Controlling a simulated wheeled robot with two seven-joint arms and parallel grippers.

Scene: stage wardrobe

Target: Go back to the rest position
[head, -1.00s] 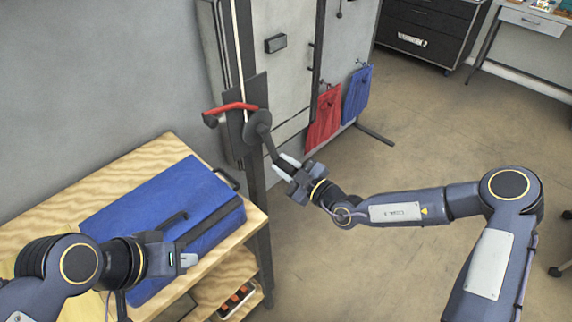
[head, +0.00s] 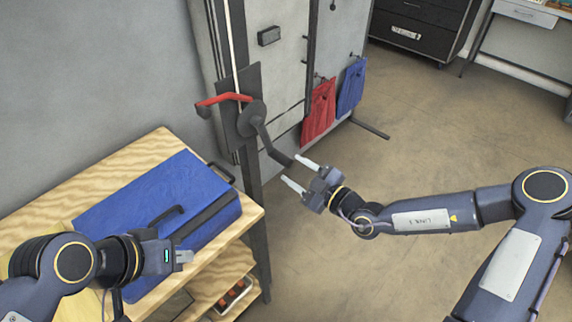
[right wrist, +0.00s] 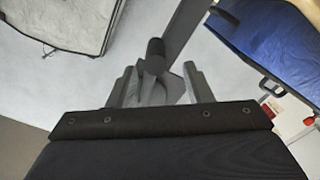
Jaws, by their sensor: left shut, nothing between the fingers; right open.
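My left gripper (head: 184,258) is shut and empty, low at the left, over the front edge of a blue case (head: 150,205).
The case lies on a wooden bench (head: 75,180) with a lower shelf (head: 215,285). A red lever (head: 222,99) juts out above the crank. Red cloth (head: 319,112) and blue cloth (head: 352,88) hang on the grey panel. The floor right of the bench is open.

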